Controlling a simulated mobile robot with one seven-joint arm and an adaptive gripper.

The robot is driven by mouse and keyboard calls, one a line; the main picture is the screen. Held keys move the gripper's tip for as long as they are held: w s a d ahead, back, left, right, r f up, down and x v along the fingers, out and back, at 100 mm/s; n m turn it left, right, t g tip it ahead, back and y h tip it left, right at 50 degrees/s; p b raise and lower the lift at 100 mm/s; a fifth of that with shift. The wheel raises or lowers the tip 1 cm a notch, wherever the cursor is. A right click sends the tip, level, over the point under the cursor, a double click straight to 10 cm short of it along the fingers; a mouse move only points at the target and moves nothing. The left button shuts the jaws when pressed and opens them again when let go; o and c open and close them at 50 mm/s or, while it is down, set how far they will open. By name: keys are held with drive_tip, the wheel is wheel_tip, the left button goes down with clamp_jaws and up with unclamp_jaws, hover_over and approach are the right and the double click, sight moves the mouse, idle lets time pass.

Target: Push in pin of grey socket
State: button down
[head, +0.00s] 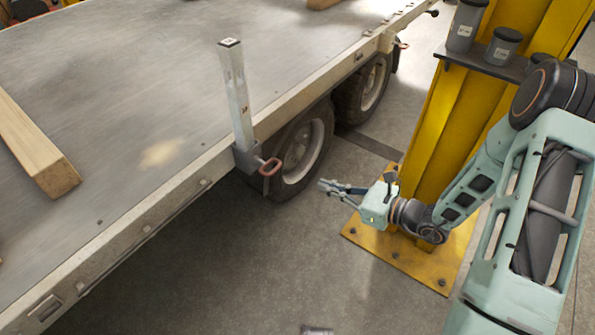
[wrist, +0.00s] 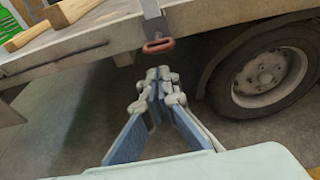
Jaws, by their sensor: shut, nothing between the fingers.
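The grey socket (head: 247,158) is fixed to the side edge of the trailer bed, with an upright metal post (head: 237,95) standing in it. A red loop-shaped pin handle (head: 270,167) sticks out from the socket on its outer side. In the wrist view the red handle (wrist: 158,46) hangs just above and beyond the fingertips, below the bed edge. My gripper (head: 322,186) is shut and empty, to the right of the handle and apart from it. Its closed fingertips (wrist: 157,82) point toward the socket in the wrist view. How far the pin sits in the socket cannot be told.
The trailer bed (head: 130,75) carries a wooden beam (head: 32,145) at left. Wheels (head: 297,150) sit under the bed behind the socket. A yellow column (head: 465,110) with a shelf of grey canisters (head: 466,25) stands close behind my arm. Open floor (head: 240,270) lies in front.

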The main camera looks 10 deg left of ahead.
drive_tip(key=shift+a, duration=0.1)
drive_tip(key=b, duration=0.2)
approach(268, 164)
drive_tip(key=a+f, duration=0.2)
drive_tip(key=shift+w+a+r+b, duration=0.15)
drive_tip(key=shift+w+a+b, duration=0.15)
drive_tip(key=shift+w+a, duration=0.25)
drive_tip(key=x, duration=0.3)
drive_tip(key=shift+w+a+r+b, duration=0.2)
drive_tip(key=shift+a+r+b, duration=0.15)
drive_tip(key=shift+d, duration=0.1)
